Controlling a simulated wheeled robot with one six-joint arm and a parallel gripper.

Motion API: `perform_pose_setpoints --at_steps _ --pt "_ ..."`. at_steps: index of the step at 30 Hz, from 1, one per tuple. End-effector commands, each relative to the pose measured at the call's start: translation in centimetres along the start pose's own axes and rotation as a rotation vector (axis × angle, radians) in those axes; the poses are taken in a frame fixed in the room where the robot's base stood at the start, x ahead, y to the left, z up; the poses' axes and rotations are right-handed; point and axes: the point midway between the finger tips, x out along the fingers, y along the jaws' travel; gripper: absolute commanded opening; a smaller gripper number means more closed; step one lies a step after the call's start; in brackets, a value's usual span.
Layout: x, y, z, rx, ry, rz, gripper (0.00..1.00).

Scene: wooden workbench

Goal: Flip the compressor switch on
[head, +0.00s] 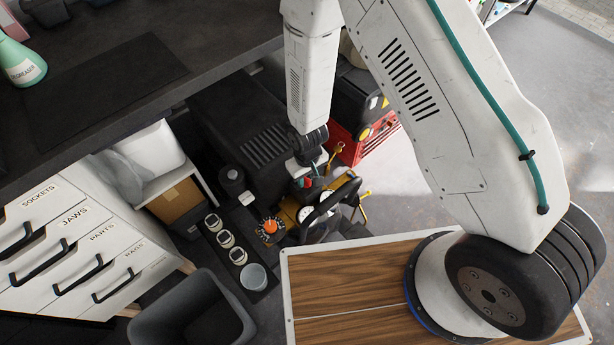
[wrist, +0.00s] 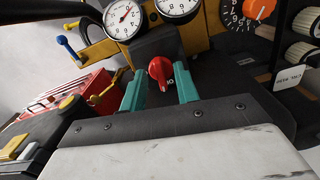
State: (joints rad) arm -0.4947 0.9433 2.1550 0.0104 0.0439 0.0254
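The compressor (head: 240,125) is a black vented unit under the bench in the head view. Its switch looks like a red rotary knob (wrist: 160,72) on a dark block, with small white marks beside it, in the wrist view. My gripper (wrist: 160,88) has teal fingers, spread apart with the red knob between and just beyond them. Gaps show on both sides of the knob, and I see no contact. In the head view my gripper (head: 312,182) reaches down at the compressor's front, and the knob is hard to make out there.
Two white gauges (wrist: 124,20) and an orange dial (wrist: 258,8) sit close by. A blue-handled lever (wrist: 68,46) is at the left. A red toolbox (head: 362,140) stands behind my gripper. A grey bin (head: 205,310) and a labelled drawer cabinet (head: 75,255) are at the left.

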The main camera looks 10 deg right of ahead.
Motion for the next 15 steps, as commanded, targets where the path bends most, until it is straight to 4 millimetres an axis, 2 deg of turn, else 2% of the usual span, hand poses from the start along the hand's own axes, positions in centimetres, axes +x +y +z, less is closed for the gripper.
perform_pose_setpoints --at_steps 9,10,12,13,15 --pt "0.4 -0.01 -0.05 0.0 0.002 0.0 0.31" --pt "0.4 -0.01 -0.05 0.0 0.002 0.0 0.25" --pt "0.4 0.0 -0.05 0.0 0.001 0.0 0.06" --pt "0.39 0.0 -0.04 0.0 0.001 0.0 0.0" --pt "0.39 0.0 -0.04 0.0 0.001 0.0 0.0"
